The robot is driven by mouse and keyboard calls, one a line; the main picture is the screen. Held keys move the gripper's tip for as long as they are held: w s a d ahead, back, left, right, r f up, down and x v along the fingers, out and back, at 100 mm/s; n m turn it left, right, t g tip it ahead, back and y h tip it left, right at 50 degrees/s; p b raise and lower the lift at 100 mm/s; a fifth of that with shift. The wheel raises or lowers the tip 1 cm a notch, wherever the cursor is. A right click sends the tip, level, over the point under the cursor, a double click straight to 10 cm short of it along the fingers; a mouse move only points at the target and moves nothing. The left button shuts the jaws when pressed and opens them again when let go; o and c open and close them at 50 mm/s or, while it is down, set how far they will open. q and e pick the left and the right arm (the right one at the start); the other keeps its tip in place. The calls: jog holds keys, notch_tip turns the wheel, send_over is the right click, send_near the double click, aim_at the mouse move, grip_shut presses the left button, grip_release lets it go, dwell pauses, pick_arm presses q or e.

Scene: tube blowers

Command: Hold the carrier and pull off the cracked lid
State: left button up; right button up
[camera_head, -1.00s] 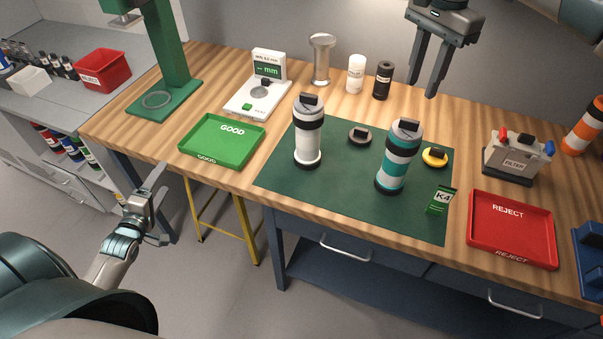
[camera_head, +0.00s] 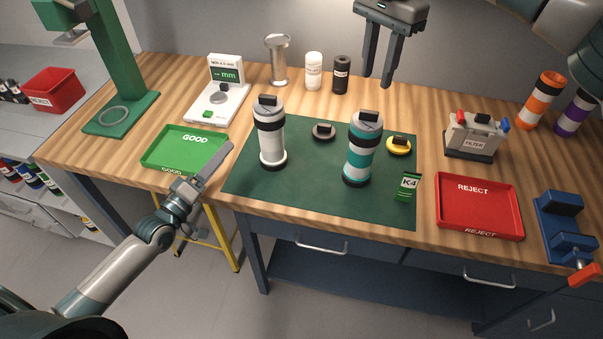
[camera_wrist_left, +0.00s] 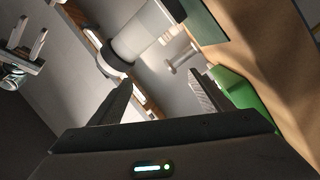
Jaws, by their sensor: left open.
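A white carrier (camera_head: 271,140) with dark bands stands upright on the green mat (camera_head: 300,190). A teal-and-white striped carrier (camera_head: 360,155) stands upright to its right. Each has a grey lid with a black grip on top; I cannot tell for sure which lid is cracked. My left gripper (camera_head: 222,150) is open and empty, left of the white carrier and in front of the green tray, apart from both. The white carrier also shows in the left wrist view (camera_wrist_left: 143,32), beyond the fingers. My right gripper (camera_head: 377,80) is open and empty, above and behind the striped carrier.
A dark round lid (camera_head: 324,131), a yellow lid (camera_head: 398,145) and a K4 packet (camera_head: 408,187) lie on the mat. The green GOOD tray (camera_head: 160,165) is left, the red REJECT tray (camera_head: 480,222) right. A gauge (camera_head: 222,98) and bottles (camera_head: 314,70) stand behind.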

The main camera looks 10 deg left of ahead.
aim_at(353, 151)
pick_arm(q)
jog(key=d+f+m+h, duration=0.1)
jog(key=d+m, duration=0.1)
jog(key=d, duration=0.2)
jog(key=s+d+f+m+g+h, duration=0.1)
jog(key=d+m, duration=0.1)
jog(key=d, duration=0.2)
jog(key=d+f+m+g+h, duration=0.1)
jog(key=d+m+h, duration=0.1)
jog(key=d, duration=0.3)
jog(key=shift+s+m, duration=0.25)
jog(key=shift+m, duration=0.35)
jog(key=d+r+m+g+h, duration=0.3)
jog(key=d+r+m, duration=0.2)
jog(key=d+m, duration=0.4)
jog(key=shift+d+r+m+g+h, duration=0.2)
jog(key=shift+d+m+g+h, duration=0.15)
jog(key=shift+m, duration=0.25)
jog(key=x, duration=1.7)
jog(key=shift+w, duration=0.1)
jog(key=c, duration=1.3)
